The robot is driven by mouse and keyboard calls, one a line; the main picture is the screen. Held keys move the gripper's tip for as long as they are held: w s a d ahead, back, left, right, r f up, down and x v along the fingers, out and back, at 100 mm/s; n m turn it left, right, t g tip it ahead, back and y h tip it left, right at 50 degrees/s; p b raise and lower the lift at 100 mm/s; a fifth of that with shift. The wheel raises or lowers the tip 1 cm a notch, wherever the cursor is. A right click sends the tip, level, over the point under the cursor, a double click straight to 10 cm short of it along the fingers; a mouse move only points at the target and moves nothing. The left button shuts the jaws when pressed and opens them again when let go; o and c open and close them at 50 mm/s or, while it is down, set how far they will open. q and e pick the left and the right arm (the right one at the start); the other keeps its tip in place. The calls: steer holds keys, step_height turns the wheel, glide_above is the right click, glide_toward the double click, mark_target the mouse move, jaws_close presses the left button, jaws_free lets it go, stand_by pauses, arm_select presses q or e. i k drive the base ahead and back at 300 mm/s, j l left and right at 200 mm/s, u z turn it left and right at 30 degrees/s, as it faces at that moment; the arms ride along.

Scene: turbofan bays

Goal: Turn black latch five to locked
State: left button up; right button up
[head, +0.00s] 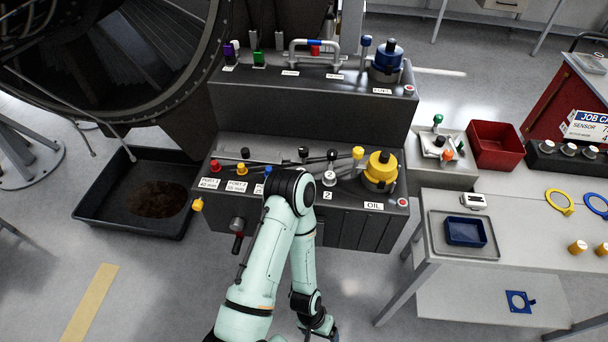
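I cannot pick out black latch five for certain, as no label reading five is legible. Black-ended levers (304,152) stand in the middle of the lower dark panel (345,228), behind my arm. A label reading 2 (328,195) sits below a light round knob (329,178) with a black-tipped lever above it. One pale green arm of mine rises from the bottom, bends at a black joint in front of the panel and runs down again. It covers part of the label row. Neither gripper's fingers can be seen.
A yellow cap (381,168) sits by the OIL label, and a blue cap (387,58) on the upper shelf. A black drip tray (110,215) lies on the left floor. A grey table (530,210) with a blue tray (465,231) and a red bin (496,142) stand right.

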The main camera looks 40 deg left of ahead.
mark_target(303, 151)
steer(key=u, duration=1.5)
